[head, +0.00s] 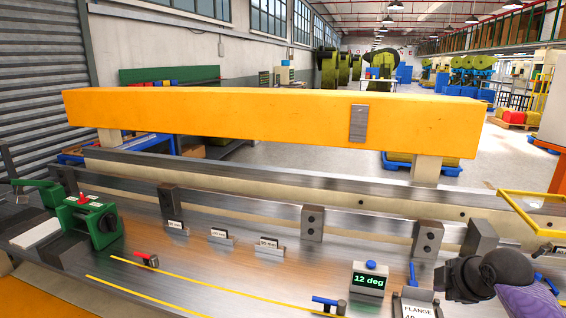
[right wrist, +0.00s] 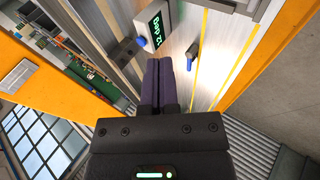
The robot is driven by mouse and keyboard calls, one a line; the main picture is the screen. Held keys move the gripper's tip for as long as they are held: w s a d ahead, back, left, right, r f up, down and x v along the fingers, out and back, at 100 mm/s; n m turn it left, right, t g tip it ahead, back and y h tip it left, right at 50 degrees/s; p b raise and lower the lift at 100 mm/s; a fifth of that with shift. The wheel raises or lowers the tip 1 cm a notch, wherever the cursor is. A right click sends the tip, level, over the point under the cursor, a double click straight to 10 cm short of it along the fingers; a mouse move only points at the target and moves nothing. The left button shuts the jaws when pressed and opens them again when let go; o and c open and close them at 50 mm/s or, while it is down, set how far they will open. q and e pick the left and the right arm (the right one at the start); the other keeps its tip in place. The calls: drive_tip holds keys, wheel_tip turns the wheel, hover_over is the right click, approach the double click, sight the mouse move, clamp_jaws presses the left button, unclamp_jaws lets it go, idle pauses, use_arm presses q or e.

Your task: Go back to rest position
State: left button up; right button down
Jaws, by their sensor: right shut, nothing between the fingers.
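My right gripper (head: 460,280) is at the lower right of the head view, over the front part of the machine bed. In the right wrist view its two dark fingers (right wrist: 159,68) are together with nothing between them. They point toward the bed, close to the angle display (right wrist: 155,28) in the picture; I cannot tell the exact gap. In the head view this display (head: 369,281) reads "12 deg" and stands left of the gripper. My left gripper is not in view.
A long orange beam (head: 250,115) spans above the metal bed (head: 240,270). A green clamp device (head: 95,220) stands at left. A FLANGE label block (head: 417,305) is beside the right gripper. A yellow frame (head: 545,205) is at right. Small labelled stands (head: 268,247) sit mid-bed.

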drive_tip(key=s+a+f+m+g, duration=0.3)
drive_tip(key=s+a+f+m, duration=0.1)
drive_tip(key=s+a+f, duration=0.95)
drive_tip(key=s+a+r+m+g, duration=0.1)
drive_tip(key=s+a+m+g, duration=0.15)
drive_tip(key=s+m, duration=1.05)
drive_tip(key=s+f+n+b, duration=0.2)
drive_tip(key=s+f+b, duration=0.15)
drive_tip(key=f, duration=0.95)
drive_tip(key=s+f+n+b, duration=0.2)
drive_tip(key=s+f+b, duration=0.15)
drive_tip(key=f, duration=0.95)
use_arm(q)
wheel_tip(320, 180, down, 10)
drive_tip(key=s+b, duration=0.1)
drive_tip(key=b, duration=0.2)
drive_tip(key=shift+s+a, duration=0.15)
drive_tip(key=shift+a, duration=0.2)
use_arm(e)
drive_tip(key=s+d+f+g, duration=0.2)
drive_tip(key=s+f, duration=1)
drive_tip(key=s, duration=0.1)
drive_tip(key=shift+d+f+n, duration=0.25)
drive_tip(key=shift+d+n, duration=0.05)
